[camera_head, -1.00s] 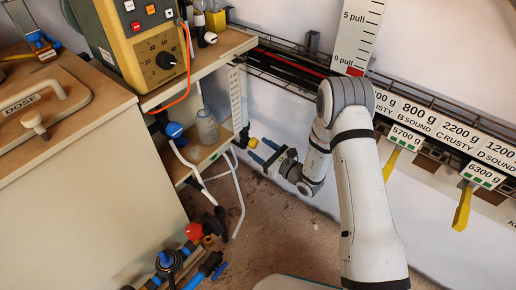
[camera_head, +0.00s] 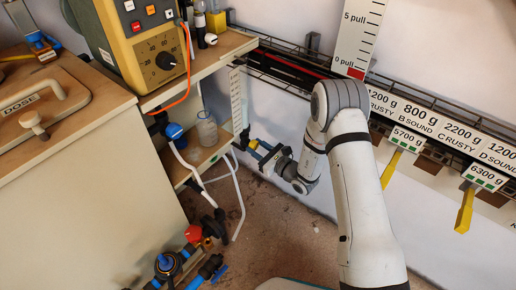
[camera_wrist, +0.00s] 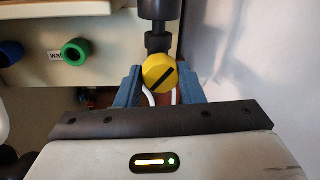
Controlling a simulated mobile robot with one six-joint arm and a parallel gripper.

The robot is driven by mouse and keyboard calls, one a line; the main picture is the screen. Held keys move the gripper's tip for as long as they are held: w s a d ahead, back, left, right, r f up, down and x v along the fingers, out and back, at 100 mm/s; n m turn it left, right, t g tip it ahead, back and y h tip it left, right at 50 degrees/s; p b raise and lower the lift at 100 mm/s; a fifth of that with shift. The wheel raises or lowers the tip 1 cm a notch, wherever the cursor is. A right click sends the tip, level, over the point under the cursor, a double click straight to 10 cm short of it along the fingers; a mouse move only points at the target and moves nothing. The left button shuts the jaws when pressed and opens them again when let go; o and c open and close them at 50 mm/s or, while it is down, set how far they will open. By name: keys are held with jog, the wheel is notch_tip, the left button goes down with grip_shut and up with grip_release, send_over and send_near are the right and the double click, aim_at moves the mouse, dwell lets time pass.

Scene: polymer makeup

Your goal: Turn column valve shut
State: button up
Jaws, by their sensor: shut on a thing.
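The column valve's round yellow knob (camera_wrist: 159,73) has a black diagonal bar across its face and sits below a dark vertical pipe (camera_wrist: 158,20) in the wrist view. In the head view the knob (camera_head: 253,144) shows as a small yellow spot beside the shelf unit. My gripper (camera_wrist: 160,76) has one blue finger on each side of the knob and is shut on it. In the head view my gripper (camera_head: 258,150) reaches left to the knob, and its fingers partly cover it.
A green ring (camera_wrist: 76,51) and a blue one (camera_wrist: 10,52) are left of the knob in the wrist view. The wall is close on the right. In the head view, shelves (camera_head: 205,160) with a bottle (camera_head: 207,130) stand left, and pipes with a red knob (camera_head: 194,233) lie below.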

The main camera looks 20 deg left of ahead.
jog(key=shift+d, duration=0.15)
jog(key=shift+c, duration=0.3)
jog(key=shift+s+m+p, duration=0.1)
jog(key=shift+m+p, duration=0.2)
jog(key=shift+m, duration=0.1)
jog(key=shift+r+m+p, duration=0.15)
jog(key=shift+m+p, duration=0.2)
jog(key=shift+m, duration=0.25)
jog(key=m+p, duration=0.1)
jog(key=m, duration=0.2)
jog(key=shift+a+p, duration=0.2)
jog(key=shift+p, duration=0.2)
jog(key=m+p, duration=0.2)
jog(key=m, duration=0.2)
jog(key=shift+m+g, duration=0.4)
